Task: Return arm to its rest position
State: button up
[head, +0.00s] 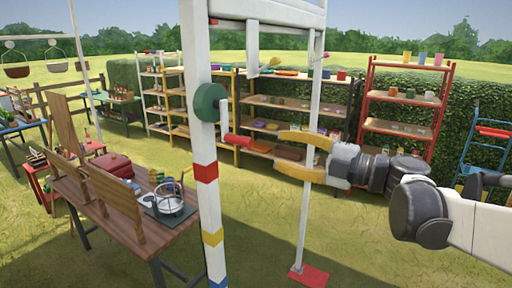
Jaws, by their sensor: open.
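My gripper (281,150) is in the middle of the head view, with two yellow-orange fingers spread apart and pointing left. Nothing is between the fingertips. My arm comes in from the right edge, bent at dark grey joints. Left of the fingertips is a red crank handle (238,140), joined to a green hub (209,102) on a white post with coloured bands (206,150). A gap shows between handle and fingers. A thinner white post (303,225) with a red foot passes by the fingers; I cannot tell whether they touch it.
A wooden table (150,237) with a red box (105,163) and a wire-handled basket (170,204) stands at left. Shelving units (290,102) line the hedge behind. Open grass lies in front.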

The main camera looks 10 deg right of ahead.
jog(key=shift+s+f, duration=0.1)
jog(key=s+a+f+m+g+h+b, duration=0.25)
jog(key=s+f+m+b, duration=0.3)
jog(key=f, duration=0.65)
jog(key=s+a+f+m+g+h+b, duration=0.1)
jog(key=s+f+m+h+b, duration=0.4)
jog(key=f, duration=0.7)
jog(key=s+d+f+m+h+b, duration=0.2)
jog(key=s+d+f+m+b, duration=0.1)
jog(key=f+m, duration=0.2)
jog(key=s+d+f+m+h+b, duration=0.2)
jog(key=s+d+f+m+b, duration=0.1)
jog(key=f, duration=0.5)
jog(key=s+d+f+m+h+b, duration=0.2)
jog(key=s+d+f+m+b, duration=0.1)
jog(key=f+m, duration=0.4)
jog(key=shift+s+d+f+h+b, duration=0.15)
jog(key=shift+s+d+h+b, duration=0.25)
jog(key=shift+b, duration=0.85)
jog(key=shift+w, duration=0.15)
